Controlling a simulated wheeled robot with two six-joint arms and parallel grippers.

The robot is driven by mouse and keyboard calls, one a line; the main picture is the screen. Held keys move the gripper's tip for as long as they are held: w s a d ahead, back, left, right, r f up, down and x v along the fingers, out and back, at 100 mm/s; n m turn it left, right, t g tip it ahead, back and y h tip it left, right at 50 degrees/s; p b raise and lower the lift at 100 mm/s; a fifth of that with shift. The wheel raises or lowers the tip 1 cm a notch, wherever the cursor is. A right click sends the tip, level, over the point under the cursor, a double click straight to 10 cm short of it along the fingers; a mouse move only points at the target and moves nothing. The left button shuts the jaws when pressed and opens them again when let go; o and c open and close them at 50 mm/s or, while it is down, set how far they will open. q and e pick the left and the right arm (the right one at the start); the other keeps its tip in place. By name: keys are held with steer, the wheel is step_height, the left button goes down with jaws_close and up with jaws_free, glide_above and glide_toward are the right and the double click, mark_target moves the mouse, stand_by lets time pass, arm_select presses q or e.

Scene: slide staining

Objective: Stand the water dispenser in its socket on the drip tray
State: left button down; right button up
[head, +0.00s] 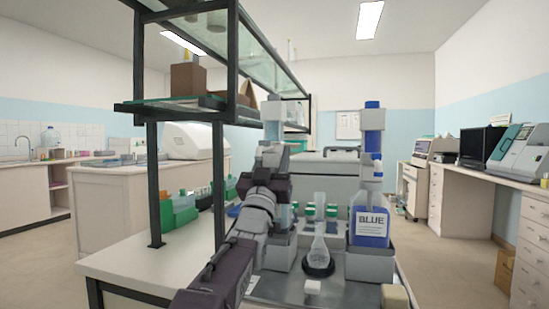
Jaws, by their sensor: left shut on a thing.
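My left gripper (275,160) is shut on the water dispenser, which shows as a pale grey upright column (273,112) above the jaws. The arm and jaws hide much of its body. Its lower part is in line with a grey box-like socket (279,257) on the metal drip tray (345,295). I cannot tell whether its base is seated in the socket. The blue dispenser labelled BLUE (370,228) stands upright in another grey socket (370,263) to the right. My right gripper is not in view.
A clear flask (319,252) stands on a black ring between the two sockets. Several green-capped bottles (331,211) stand behind it. A dark-framed shelf (228,110) rises close to the left of my arm. A small white block (312,287) lies on the tray's front.

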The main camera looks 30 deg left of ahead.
arm_select(q)
steer(key=shift+s+d+b, duration=0.1)
steer(key=shift+s+b, duration=0.1)
steer(key=shift+b, duration=0.1)
stand_by(0.6)
steer(key=shift+f, duration=0.15)
steer(key=shift+f+b, duration=0.4)
steer(key=shift+b, duration=0.15)
steer(key=shift+f, duration=0.1)
steer(key=shift+f+b, duration=0.25)
steer(key=shift+b, duration=0.15)
